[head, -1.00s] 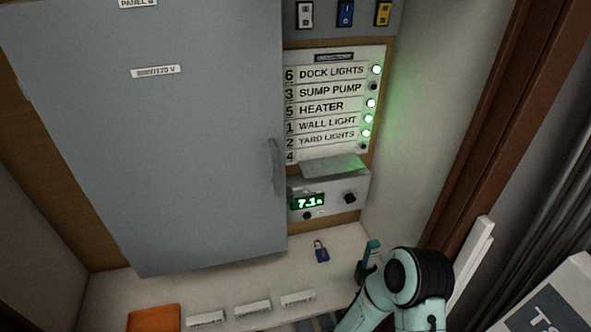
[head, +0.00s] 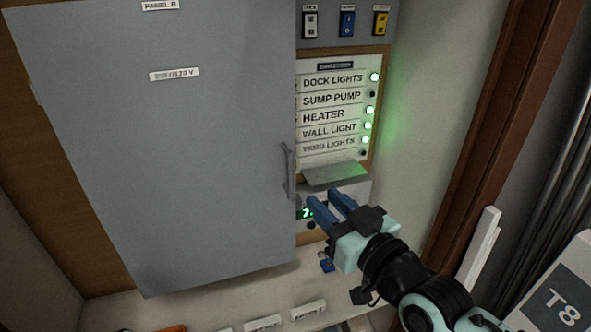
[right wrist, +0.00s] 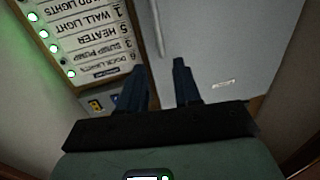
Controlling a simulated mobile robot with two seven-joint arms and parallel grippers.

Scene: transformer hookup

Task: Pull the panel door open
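The grey panel door (head: 170,150) fills the left and middle of the head view and looks shut. Its vertical bar handle (head: 288,172) is near the door's right edge. My right gripper (head: 328,202) is in front of the small display unit, to the right of and a little below the handle, apart from it. Its two blue fingers are spread with nothing between them. In the right wrist view the open fingers (right wrist: 160,82) point toward the grey door (right wrist: 225,40) and the label board, which appear upside down. My left gripper is not in view.
A label board (head: 335,110) with green lights and a row of switches (head: 346,22) are right of the door. A small shelf flap (head: 335,173) juts out above the display unit. A blue padlock (head: 327,264) and white blocks (head: 308,311) lie on the counter below. A wooden post (head: 480,140) stands at right.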

